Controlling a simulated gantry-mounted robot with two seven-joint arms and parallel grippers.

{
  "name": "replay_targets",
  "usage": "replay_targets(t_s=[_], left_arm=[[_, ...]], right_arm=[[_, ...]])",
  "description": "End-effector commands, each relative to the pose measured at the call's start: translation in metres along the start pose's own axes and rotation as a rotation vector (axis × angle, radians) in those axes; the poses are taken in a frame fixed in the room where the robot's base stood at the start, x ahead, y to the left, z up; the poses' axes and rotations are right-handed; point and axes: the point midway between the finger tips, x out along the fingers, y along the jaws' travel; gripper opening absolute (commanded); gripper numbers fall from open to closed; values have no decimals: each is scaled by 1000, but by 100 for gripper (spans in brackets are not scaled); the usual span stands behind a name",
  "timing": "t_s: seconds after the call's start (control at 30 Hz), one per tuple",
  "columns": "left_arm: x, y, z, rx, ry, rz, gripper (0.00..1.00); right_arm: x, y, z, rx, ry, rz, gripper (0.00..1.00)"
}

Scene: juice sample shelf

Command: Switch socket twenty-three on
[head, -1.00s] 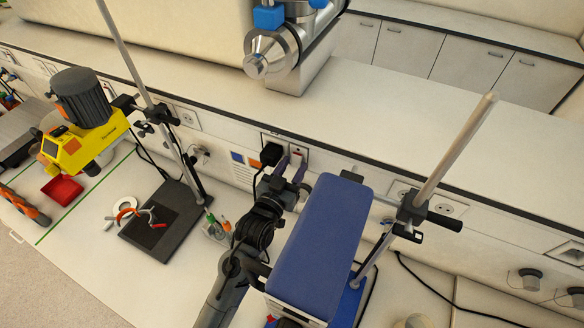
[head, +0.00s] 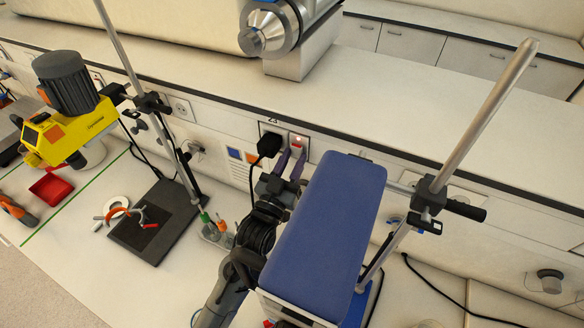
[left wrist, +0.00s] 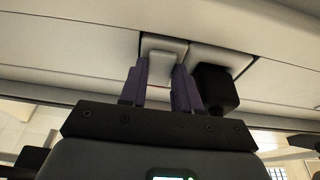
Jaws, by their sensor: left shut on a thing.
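Socket twenty-three, with the mark "23" above it, is on the wall strip below the shelf. A black plug (head: 269,145) sits in its left part. The white switch (head: 299,145) is on its right and shows a small reddish light. My left gripper (head: 291,164) has its purple fingers up at the switch. In the left wrist view, the fingers (left wrist: 163,84) stand on either side of the white switch (left wrist: 165,48), shut on it. The plug (left wrist: 216,88) is just right of the fingers there. My right gripper is not in view.
A blue-topped device (head: 328,225) on a stand with a slanted metal rod (head: 488,115) stands close right of my left arm. A yellow stirrer (head: 68,130) hangs on a stand at left. Small bottles (head: 215,230) stand left of my arm.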

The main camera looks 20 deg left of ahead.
Motion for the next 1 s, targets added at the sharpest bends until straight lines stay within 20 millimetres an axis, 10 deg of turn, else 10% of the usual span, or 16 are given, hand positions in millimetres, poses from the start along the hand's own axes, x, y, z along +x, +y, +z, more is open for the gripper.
replay_targets(t_s=[0.27,0.3,0.37,1.0], left_arm=[[0,0,-1,0,2,0,1],[0,0,-1,0,2,0,36],[0,0,-1,0,2,0,43],[-41,0,4,0,-2,1,43]], right_arm=[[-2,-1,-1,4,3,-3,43],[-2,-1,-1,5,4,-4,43],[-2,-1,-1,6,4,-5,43],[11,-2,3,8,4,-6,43]])
